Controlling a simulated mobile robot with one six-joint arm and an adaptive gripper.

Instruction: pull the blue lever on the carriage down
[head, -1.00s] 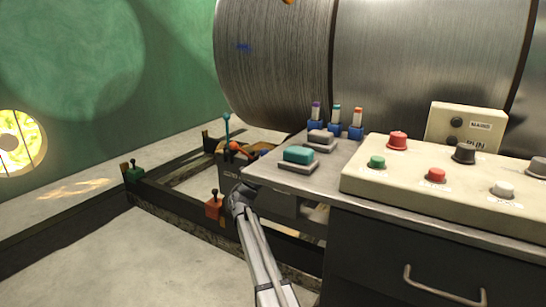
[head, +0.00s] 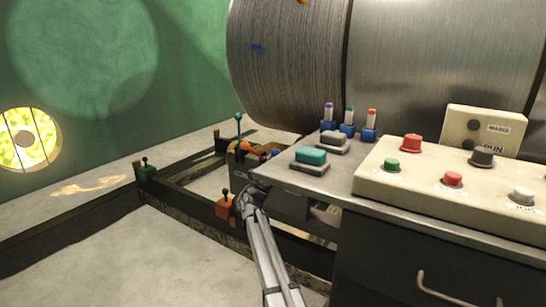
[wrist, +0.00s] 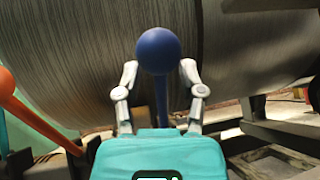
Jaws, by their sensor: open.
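The blue lever has a round blue knob (wrist: 158,50) on a blue stem and stands upright in the wrist view. My gripper (wrist: 159,66) is open, with one pale finger on each side of the knob and stem. Gaps show on both sides, but its depth along the fingers is hard to judge. The lower stem is hidden behind my teal gripper body. In the head view the blue knob (head: 275,153) is small, at the carriage (head: 240,166) beside the desk corner. My gripper is mostly hidden there.
An orange lever (wrist: 18,108) and a teal lever stand left of my gripper; the teal one (head: 238,120) is upright. The desk corner (head: 262,172) is close to my arm. A large ribbed drum (head: 285,70) fills the space behind. Dark rails (head: 185,203) run left.

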